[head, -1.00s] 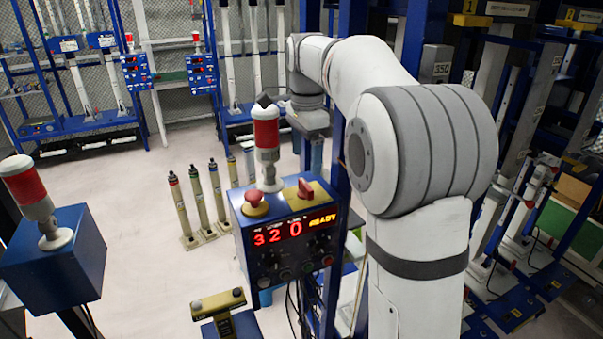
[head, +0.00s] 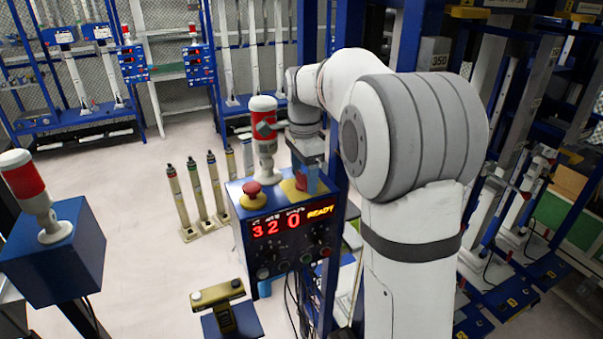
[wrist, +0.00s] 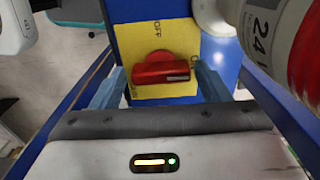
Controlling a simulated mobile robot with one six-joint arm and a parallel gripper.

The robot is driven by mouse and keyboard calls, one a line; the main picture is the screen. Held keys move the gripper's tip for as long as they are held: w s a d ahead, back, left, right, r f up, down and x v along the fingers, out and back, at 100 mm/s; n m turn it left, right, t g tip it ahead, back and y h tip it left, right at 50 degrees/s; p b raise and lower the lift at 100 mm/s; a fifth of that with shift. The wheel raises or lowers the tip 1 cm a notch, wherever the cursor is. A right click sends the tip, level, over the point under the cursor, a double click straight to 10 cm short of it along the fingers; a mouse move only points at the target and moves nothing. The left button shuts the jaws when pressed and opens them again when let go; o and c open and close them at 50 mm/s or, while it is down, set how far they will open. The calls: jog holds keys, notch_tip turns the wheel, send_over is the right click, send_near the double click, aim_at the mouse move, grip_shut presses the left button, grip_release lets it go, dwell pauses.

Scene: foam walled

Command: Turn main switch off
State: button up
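The main switch is a red knob (wrist: 163,72) on a yellow plate (wrist: 182,97) marked OFF, on top of the blue control box (head: 240,232). In the wrist view its bar lies crosswise. In the head view my gripper (head: 306,180) is down at the box top and mostly hides the knob. In the wrist view my gripper (wrist: 161,84) is open, with one blue-grey finger on each side of the knob. Gaps show between fingers and knob. The box's display (head: 290,222) glows red with 320 and yellow READY.
A red-and-white signal lamp (head: 263,140) stands on the box, close to my gripper. A red push button (head: 252,192) sits on the box's left. A second lamp on a blue box (head: 55,255) stands at far left. Blue posts rise behind the box.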

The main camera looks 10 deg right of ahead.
jog(key=c, duration=0.8)
jog(key=shift+a, duration=0.15)
jog(key=shift+o, duration=0.2)
jog(key=shift+n, duration=0.3)
jog(key=n, duration=0.3)
jog(key=shift+r+n+p, duration=0.1)
jog(key=shift+n+p, duration=0.2)
jog(key=shift+p, duration=0.05)
jog(key=n, duration=0.4)
jog(key=shift+d, duration=0.2)
jog(key=n+p, duration=0.1)
jog(key=n, duration=0.8)
jog(key=shift+r+n, duration=0.1)
jog(key=shift+n, duration=0.2)
